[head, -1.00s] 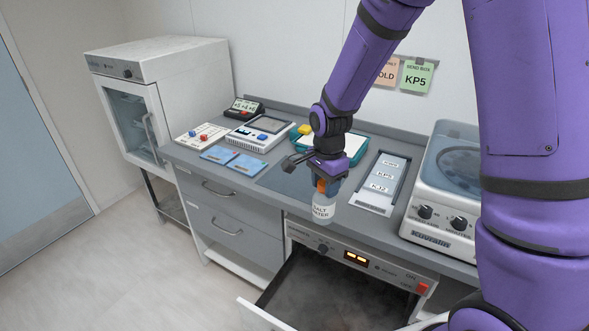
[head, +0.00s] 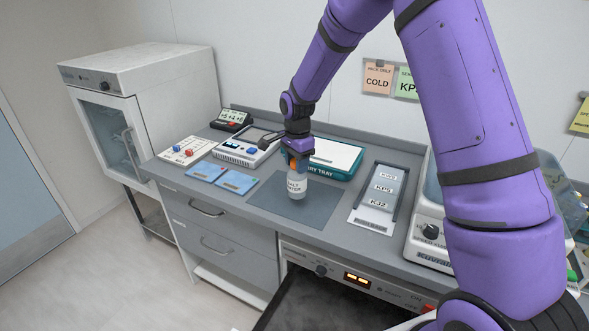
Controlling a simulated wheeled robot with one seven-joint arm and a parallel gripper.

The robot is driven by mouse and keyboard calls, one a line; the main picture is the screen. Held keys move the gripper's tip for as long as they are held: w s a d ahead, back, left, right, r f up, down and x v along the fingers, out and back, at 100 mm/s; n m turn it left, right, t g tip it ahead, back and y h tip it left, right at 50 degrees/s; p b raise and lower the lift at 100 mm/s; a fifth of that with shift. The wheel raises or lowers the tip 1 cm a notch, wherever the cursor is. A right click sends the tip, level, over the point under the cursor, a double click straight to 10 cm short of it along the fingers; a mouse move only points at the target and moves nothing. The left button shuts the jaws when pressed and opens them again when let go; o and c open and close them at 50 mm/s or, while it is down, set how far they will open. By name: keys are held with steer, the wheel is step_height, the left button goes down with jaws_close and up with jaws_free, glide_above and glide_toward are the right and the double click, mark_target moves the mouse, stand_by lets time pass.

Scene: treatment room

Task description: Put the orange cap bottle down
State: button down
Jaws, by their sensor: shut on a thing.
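The orange cap bottle (head: 297,186) is white with a label reading in part "SALT"; it is upright over the dark grey mat (head: 266,201) on the counter. My gripper (head: 295,160) is above it, shut on its orange cap. The cap is mostly hidden by the fingers. The bottle's base appears at or just above the mat; I cannot tell whether it touches.
A teal-edged tray (head: 345,172) stands close behind the bottle. Blue packets (head: 237,182) lie to the left, and a label rack (head: 377,200) is to the right. Bare mat surrounds the bottle.

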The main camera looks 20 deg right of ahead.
steer(key=w, duration=0.2)
steer(key=shift+w+f, duration=0.15)
steer(key=shift+w, duration=0.15)
steer(key=shift+f, duration=1.7)
steer(key=shift+f, duration=0.1)
steer(key=c, duration=0.6)
jaws_free()
steer(key=shift+c, duration=0.2)
